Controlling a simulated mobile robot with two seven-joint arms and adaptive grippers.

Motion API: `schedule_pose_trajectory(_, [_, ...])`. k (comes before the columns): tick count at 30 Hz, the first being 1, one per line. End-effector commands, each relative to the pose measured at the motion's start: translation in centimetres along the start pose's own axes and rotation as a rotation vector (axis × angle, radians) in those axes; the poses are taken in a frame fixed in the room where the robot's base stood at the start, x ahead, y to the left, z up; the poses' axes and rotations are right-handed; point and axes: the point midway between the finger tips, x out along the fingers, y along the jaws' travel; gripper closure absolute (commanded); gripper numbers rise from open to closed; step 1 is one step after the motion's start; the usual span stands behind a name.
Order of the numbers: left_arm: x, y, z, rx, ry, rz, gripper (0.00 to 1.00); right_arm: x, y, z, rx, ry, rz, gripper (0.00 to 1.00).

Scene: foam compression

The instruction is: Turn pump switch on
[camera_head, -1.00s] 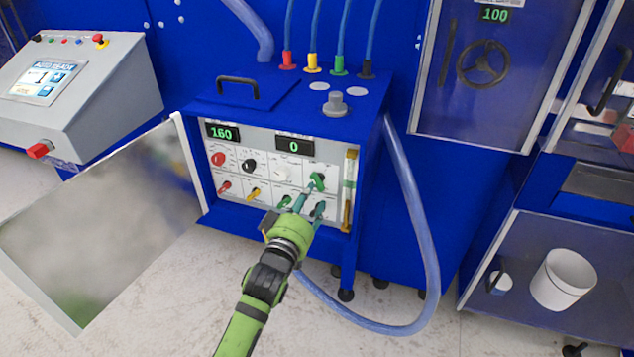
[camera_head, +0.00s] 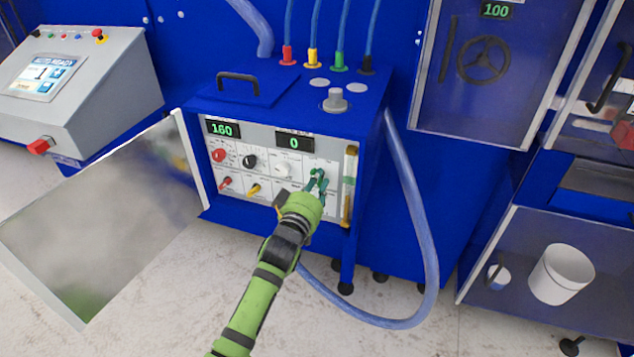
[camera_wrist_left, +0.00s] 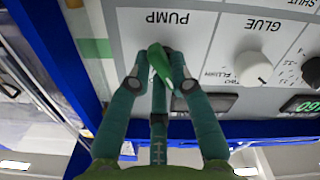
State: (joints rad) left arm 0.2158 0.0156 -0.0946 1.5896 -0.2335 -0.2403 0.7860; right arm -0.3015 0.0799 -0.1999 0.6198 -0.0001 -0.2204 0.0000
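The pump switch (camera_wrist_left: 159,64) is a green lever under the label PUMP, which reads upside down in the left wrist view. It stands slanted there. In the head view it is at the upper right of the white control panel (camera_head: 233,170), largely covered by my gripper. My left gripper (camera_head: 317,181) reaches it from below. In the left wrist view its two fingers (camera_wrist_left: 158,72) stand one on each side of the lever, close to it. Whether they press on it is not clear. My right gripper is not in view.
The panel also has red, black and white knobs (camera_head: 283,170) and red and yellow levers (camera_head: 254,189). Its displays read 160 and 0. A clear vertical tube (camera_head: 349,187) stands right of the switch. A blue hose (camera_head: 413,200) loops at the right. An open door (camera_head: 110,222) hangs left.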

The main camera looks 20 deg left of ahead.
Motion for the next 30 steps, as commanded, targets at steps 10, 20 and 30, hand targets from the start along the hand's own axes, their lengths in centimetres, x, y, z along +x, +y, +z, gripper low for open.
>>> schedule_pose_trajectory(10, [-0.01,0.0,0.01,0.042,0.0,0.0,1.0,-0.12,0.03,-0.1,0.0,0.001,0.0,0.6])
schedule_pose_trajectory(20, [-0.01,-0.05,0.08,0.264,-0.001,-0.001,1.0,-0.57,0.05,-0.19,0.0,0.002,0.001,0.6])
schedule_pose_trajectory(30, [-0.01,-0.17,0.2,0.586,-0.001,0.001,1.0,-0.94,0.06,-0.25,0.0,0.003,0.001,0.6])
